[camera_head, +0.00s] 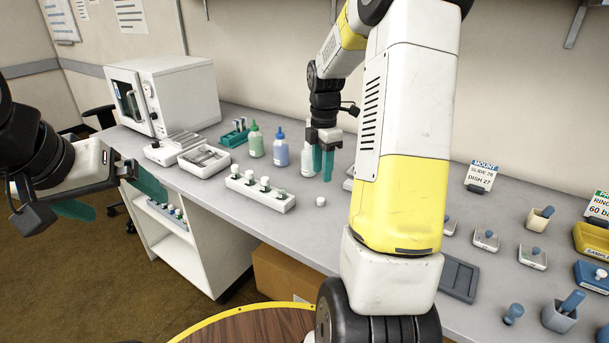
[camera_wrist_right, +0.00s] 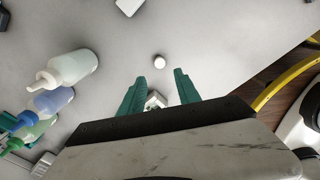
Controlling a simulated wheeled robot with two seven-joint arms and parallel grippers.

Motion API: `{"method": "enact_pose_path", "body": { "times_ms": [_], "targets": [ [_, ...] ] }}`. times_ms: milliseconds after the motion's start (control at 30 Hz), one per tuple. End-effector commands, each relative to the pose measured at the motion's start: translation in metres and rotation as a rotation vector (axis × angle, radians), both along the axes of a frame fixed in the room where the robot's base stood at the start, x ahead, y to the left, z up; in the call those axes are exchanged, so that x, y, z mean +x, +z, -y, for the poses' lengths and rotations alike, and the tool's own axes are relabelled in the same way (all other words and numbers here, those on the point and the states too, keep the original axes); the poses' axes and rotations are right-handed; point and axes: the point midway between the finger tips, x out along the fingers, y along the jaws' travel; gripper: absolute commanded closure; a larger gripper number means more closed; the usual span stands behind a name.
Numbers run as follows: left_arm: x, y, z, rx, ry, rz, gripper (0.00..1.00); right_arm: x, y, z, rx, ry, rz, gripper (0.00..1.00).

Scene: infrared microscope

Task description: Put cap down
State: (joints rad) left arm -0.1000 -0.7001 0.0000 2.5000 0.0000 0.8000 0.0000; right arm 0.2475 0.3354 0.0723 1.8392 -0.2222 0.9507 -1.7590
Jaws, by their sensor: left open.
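A small round white cap (camera_head: 320,201) lies alone on the grey bench, right of the white rack (camera_head: 258,192) with several white-capped vials. The cap also shows in the right wrist view (camera_wrist_right: 159,61), beyond the fingertips and clear of them. My right gripper (camera_head: 322,163) points down behind the cap, its teal fingers apart; in the wrist view its fingers (camera_wrist_right: 158,82) are spread too. A pale object (camera_wrist_right: 155,101) shows between them, partly hidden; I cannot tell what it is. My left gripper (camera_head: 113,198) is open and empty, off the bench's left end.
Green (camera_head: 255,143), blue (camera_head: 281,150) and clear (camera_head: 307,160) bottles stand close to the right gripper's left. A white oven-like instrument (camera_head: 180,95) stands at the back left. My right arm hides the bench's middle. The bench around the cap is bare.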

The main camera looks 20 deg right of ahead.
Motion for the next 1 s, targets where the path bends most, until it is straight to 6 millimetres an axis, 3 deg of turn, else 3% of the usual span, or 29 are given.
{"method": "enact_pose_path", "body": {
  "times_ms": [233,367,467,600,700,900,1000],
  "targets": [
    [0.000,0.000,0.000,0.000,0.000,0.000,0.00,0.000,0.030,-0.001,0.000,-0.004,0.003,0.61],
    [0.000,0.000,0.000,0.000,0.000,0.000,0.00,-0.011,0.051,-0.012,0.003,-0.096,0.039,0.61],
    [0.000,0.000,0.000,0.000,0.000,0.000,0.00,-0.033,0.079,-0.030,0.021,-0.274,0.102,0.61],
    [0.000,0.000,0.000,0.000,0.000,0.000,0.00,-0.080,0.118,-0.063,0.102,-0.622,0.207,0.61],
    [0.000,0.000,0.000,0.000,0.000,0.000,0.00,-0.117,0.136,-0.084,0.198,-0.879,0.262,0.61],
    [0.000,0.000,0.000,0.000,0.000,0.000,0.00,-0.182,0.149,-0.115,0.429,-1.324,0.292,0.61],
    [0.000,0.000,0.000,0.000,0.000,0.000,0.00,-0.202,0.148,-0.124,0.519,-1.471,0.275,0.61]
  ]
}}
